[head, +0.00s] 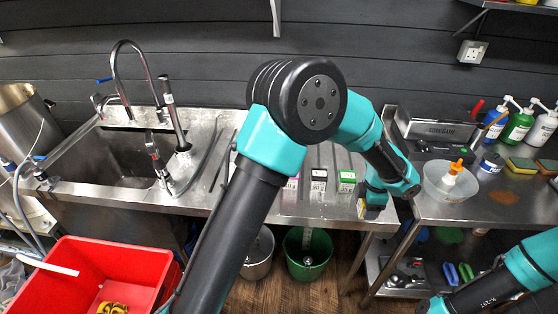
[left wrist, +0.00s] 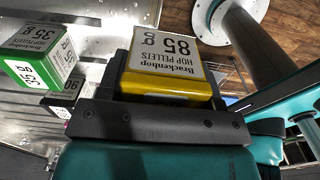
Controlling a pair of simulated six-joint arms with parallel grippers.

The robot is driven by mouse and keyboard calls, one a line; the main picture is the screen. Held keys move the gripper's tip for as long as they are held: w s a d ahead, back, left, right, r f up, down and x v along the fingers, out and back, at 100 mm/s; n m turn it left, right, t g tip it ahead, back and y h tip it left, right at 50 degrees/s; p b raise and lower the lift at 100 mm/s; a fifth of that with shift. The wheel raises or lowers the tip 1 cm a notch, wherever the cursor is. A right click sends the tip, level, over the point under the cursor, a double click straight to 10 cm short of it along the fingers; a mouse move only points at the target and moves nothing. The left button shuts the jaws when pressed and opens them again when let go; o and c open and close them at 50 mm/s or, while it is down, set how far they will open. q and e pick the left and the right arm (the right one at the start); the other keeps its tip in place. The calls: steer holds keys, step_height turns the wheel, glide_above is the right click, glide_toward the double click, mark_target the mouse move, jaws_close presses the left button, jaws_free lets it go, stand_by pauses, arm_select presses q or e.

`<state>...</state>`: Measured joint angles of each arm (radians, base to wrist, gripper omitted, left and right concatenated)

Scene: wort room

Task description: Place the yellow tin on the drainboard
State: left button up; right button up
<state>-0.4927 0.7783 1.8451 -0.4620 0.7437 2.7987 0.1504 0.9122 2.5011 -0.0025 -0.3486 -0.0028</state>
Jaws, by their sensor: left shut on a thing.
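My left gripper (head: 371,208) is shut on the yellow tin (head: 361,209), at the right end of the steel drainboard (head: 318,209). In the left wrist view the gripper (left wrist: 165,100) holds the tin (left wrist: 165,87), a yellow box with a white label reading 85 g hop pellets. I cannot tell whether the tin touches the steel. Other hop pellet tins stand on the drainboard, among them a green one (head: 346,181), also in the left wrist view (left wrist: 32,74). My left arm hides part of the drainboard. My right gripper is out of view.
The sink (head: 110,160) and its tap are left of the drainboard. A red crate (head: 125,265) and a green bucket (head: 308,254) stand below. A separate bench (head: 500,200) at the right holds a clear bowl (head: 450,184) and bottles. Bare steel lies in front of the tins.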

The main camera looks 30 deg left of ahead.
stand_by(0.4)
arm_select(q)
steer(key=w, duration=0.5)
steer(key=w+f, duration=0.1)
steer(key=w, duration=1)
steer(key=shift+f, duration=0.25)
steer(key=shift+f, duration=1.75)
steer(key=shift+f, duration=0.15)
steer(key=o, duration=1)
